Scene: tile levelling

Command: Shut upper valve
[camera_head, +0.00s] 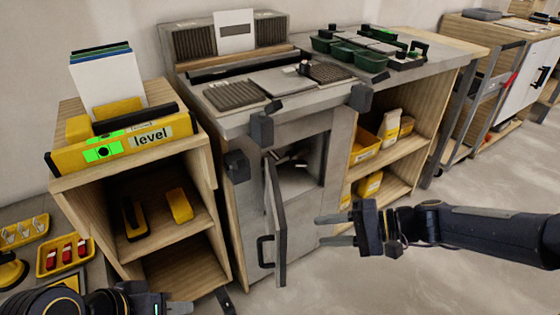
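A grey bench cabinet (338,150) stands in the middle with its narrow door (278,225) swung open toward me. Inside the opening a small pale and dark fitting (297,159) shows in shadow. It may be a valve, but I cannot tell its position, and no separate upper valve can be made out. My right gripper (328,231) is open and empty, in front of the cabinet and right of the door, its fingers pointing left. My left gripper (172,307) is at the bottom edge, low in front of the wooden shelf, largely cut off; its opening is unclear.
A wooden shelf (185,153) with a yellow level (130,143) stands left of the cabinet. Dark blocks (262,129) jut from the bench front. The open door projects between my grippers. Floor (440,270) at the right is clear beyond my arm.

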